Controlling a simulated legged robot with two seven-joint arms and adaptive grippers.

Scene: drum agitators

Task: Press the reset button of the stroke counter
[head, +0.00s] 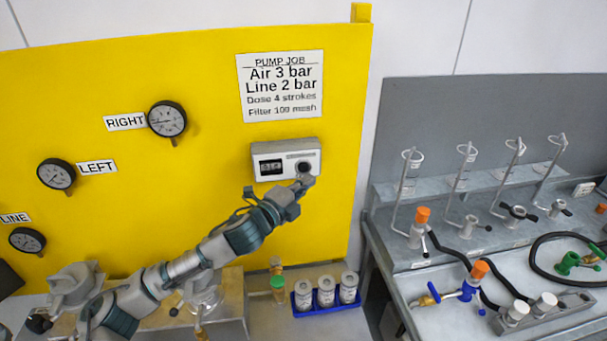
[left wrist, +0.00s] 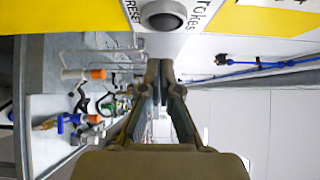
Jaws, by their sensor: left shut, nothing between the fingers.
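The stroke counter (head: 285,149) is a pale grey box on the yellow panel, with a small dark display (head: 271,167) at its left. Its reset button (head: 304,167) is a dark round button at the right of the box. In the left wrist view the button (left wrist: 163,16) shows at the top, beside printed "RESET" and "strokes". My left gripper (head: 304,182) is shut and empty, just below the button in the head view. In the left wrist view its closed fingertips (left wrist: 160,68) lie below the button. I cannot tell whether they touch the counter. My right gripper is not in view.
A "PUMP JOB" sign (head: 280,86) hangs above the counter. Several gauges, one labelled RIGHT (head: 167,119), are at the left of the panel. A blue rack (head: 305,311) with grey-white jars stands below. A grey bench (head: 430,286) with valves and hoses is at the right.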

